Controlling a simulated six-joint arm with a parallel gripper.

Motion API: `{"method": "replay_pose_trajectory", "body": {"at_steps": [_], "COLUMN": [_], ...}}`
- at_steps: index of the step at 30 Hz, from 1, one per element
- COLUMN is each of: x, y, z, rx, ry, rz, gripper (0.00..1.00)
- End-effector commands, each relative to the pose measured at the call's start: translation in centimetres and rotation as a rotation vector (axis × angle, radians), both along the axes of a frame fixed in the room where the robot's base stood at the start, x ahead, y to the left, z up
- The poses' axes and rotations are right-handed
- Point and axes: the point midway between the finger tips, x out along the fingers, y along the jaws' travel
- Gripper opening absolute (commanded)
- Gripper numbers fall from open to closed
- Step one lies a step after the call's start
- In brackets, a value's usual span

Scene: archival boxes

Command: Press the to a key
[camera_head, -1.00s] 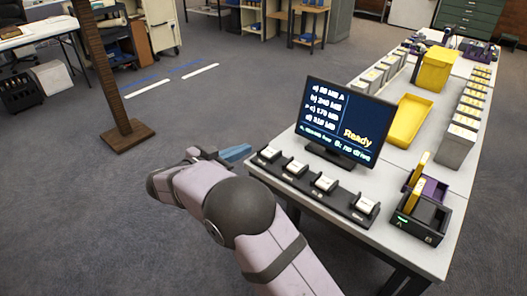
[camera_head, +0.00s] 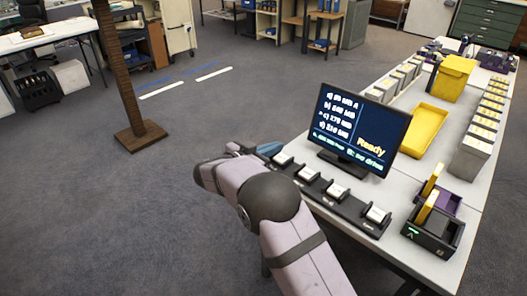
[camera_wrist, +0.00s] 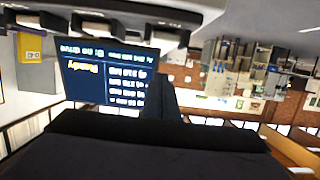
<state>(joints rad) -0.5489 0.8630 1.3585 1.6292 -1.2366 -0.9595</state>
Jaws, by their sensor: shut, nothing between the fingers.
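A black key strip (camera_head: 322,200) lies along the near edge of the white table, with several white keys in a row; its small labels are unreadable. The leftmost key (camera_head: 282,159) is closest to my gripper (camera_head: 268,149), whose bluish tip shows just left of and behind it. I cannot tell whether they touch. In the wrist view my gripper (camera_wrist: 160,97) is a dark shut shape, with nothing seen in it. The monitor (camera_head: 360,130) behind the strip reads "Ready" beside lettered lines; it shows upside down in the wrist view (camera_wrist: 100,75).
A black holder (camera_head: 433,236) with yellow-edged items stands right of the strip. A yellow tray (camera_head: 423,130), a yellow bin (camera_head: 453,78) and rows of grey boxes (camera_head: 467,157) fill the table behind. A wooden post (camera_head: 125,80) stands at left; the floor between is clear.

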Motion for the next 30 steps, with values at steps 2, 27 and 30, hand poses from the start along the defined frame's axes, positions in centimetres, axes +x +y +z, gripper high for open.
{"method": "replay_pose_trajectory", "body": {"at_steps": [2,27,30], "x": [0.9,0.7,0.6], "y": [-1.1,-0.7,-0.7], "z": [-0.3,-4.6,-5.7], "rx": [0.000,-0.001,-0.002], "ry": [0.001,0.001,0.003], "rz": [-0.004,0.000,0.000], "gripper": [0.00,0.00,0.00]}}
